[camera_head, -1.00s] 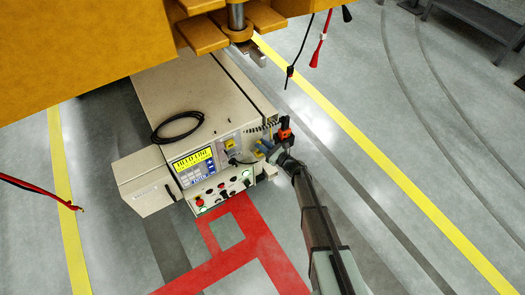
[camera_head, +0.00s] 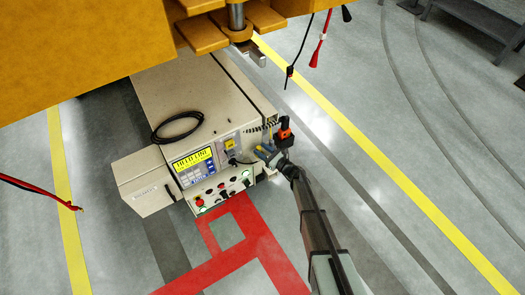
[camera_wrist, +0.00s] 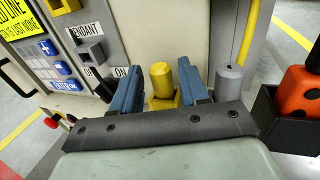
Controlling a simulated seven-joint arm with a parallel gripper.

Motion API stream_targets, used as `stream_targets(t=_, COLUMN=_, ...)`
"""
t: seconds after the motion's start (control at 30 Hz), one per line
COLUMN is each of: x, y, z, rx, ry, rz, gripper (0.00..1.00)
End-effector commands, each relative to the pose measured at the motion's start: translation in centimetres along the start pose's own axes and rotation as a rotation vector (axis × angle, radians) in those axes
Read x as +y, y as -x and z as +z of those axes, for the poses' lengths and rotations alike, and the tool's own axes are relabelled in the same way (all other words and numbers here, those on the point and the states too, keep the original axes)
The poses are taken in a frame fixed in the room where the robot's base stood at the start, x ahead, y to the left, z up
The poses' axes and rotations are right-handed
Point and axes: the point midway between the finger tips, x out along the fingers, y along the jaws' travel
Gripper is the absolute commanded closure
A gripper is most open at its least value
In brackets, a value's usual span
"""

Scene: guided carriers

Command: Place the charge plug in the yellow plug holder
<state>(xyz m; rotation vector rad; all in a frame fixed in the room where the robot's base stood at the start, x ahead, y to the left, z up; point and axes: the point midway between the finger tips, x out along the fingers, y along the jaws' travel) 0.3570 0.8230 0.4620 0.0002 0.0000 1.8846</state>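A yellow cylindrical plug (camera_wrist: 161,78), which looks like the charge plug, stands upright in a yellow square holder (camera_wrist: 163,102) at the cabinet's front, in the wrist view. Its lower end is hidden inside the holder. My gripper (camera_wrist: 160,88) has its two blue fingers spread on either side of the plug, with a visible gap on both sides. In the head view my gripper (camera_head: 267,153) is at the right front corner of the cabinet, where the plug is too small to make out clearly.
A grey cylinder (camera_wrist: 230,80) stands close right of my right finger, with a yellow cable above it. An orange device (camera_wrist: 302,92) sits in a black holder farther right. The cabinet (camera_head: 190,95) has a control panel on its front. Open floor lies to the right.

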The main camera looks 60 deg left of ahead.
Motion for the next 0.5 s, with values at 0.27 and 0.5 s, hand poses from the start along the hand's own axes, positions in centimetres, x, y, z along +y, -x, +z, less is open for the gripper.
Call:
stream_targets(t=0.27, x=0.0, y=0.0, z=0.0, rx=0.000, ry=0.000, rz=0.000, gripper=0.49)
stream_targets(t=0.5, x=0.0, y=1.5, z=0.3, rx=0.001, ry=0.000, rz=-0.002, gripper=0.49)
